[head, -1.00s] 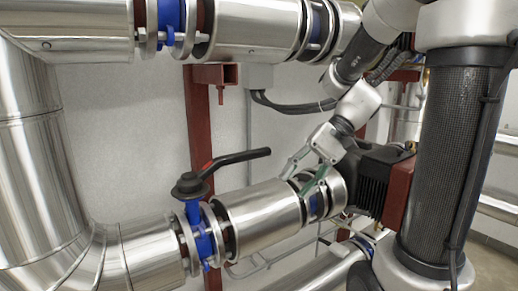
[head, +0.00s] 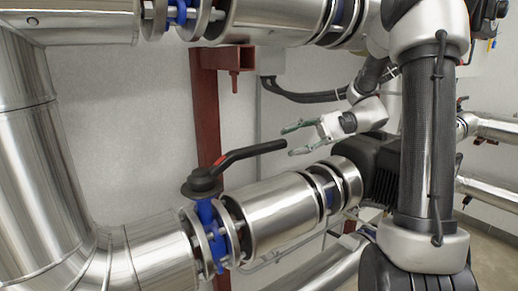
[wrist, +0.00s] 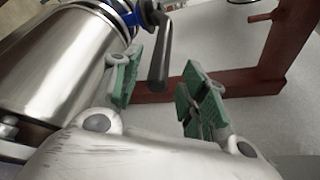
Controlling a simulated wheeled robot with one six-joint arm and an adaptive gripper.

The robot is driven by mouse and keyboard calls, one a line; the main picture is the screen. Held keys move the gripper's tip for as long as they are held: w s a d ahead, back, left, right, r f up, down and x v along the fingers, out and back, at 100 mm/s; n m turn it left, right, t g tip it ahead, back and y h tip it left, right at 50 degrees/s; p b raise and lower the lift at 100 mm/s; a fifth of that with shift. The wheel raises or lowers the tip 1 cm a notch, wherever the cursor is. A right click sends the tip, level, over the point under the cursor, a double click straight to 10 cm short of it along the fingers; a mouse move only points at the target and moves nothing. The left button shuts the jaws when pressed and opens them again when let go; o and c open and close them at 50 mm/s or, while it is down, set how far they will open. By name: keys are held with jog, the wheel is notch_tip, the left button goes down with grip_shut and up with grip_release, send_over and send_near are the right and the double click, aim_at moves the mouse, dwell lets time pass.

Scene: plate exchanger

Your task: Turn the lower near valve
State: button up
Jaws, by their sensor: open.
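The lower near valve has a black lever handle (head: 245,155) on a round black hub, above a blue valve body (head: 208,225) between pipe flanges. The handle rises to the right, with its free end towards my gripper (head: 297,139). In the wrist view, the lever handle (wrist: 162,60) points down towards the space between the two fingertips of my gripper (wrist: 160,85).
A silver pipe (head: 275,212) runs below my gripper, with a dark motor-like block (head: 382,178) at its right. A red steel post (head: 207,110) stands behind the handle. An upper silver pipe (head: 275,20) crosses above.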

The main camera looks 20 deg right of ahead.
aim_at(266, 148)
jog(key=x, duration=0.8)
jog(key=shift+a, duration=0.2)
grip_shut()
